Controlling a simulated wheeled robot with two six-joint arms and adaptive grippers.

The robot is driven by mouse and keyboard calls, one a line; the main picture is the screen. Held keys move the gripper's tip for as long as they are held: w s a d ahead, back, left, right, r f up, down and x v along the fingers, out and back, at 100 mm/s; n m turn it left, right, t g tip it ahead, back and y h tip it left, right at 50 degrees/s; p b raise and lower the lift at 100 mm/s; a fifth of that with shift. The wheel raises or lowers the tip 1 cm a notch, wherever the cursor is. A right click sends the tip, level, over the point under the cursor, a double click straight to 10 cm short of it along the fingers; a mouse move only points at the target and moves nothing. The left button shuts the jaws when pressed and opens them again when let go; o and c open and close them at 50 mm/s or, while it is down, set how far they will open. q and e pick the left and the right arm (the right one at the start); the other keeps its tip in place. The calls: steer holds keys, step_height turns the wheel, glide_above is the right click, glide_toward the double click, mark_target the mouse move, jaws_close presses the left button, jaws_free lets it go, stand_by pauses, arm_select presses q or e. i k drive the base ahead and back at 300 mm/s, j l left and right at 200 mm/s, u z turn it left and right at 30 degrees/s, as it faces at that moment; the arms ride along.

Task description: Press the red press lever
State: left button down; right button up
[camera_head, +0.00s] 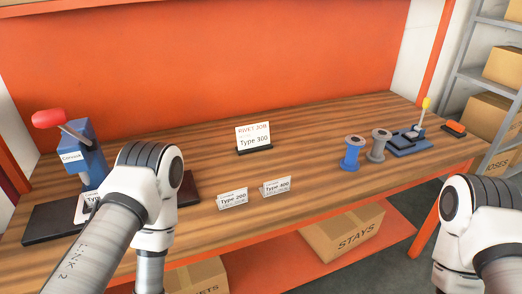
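The red press lever (48,118) is the red knob on a grey rod, sticking up to the left from the blue press (86,156). The press stands at the left end of the wooden bench on a black base (45,222). A white card lies at the foot of the press, partly hidden by my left arm. My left arm rises in front of the press, and its gripper is below the picture edge or hidden. My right arm is at the lower right, and its gripper is out of view. Nothing is seen touching the lever.
The wooden bench (215,158) carries a "Rivet job Type 300" sign (253,136), two small type cards (233,199), a blue spool (352,153), a grey spool (378,146) and a blue device with a yellow-tipped lever (410,140). Boxes (343,232) sit on the lower shelf.

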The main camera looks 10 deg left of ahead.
mark_target(59, 116)
steer(key=u, duration=1.5)
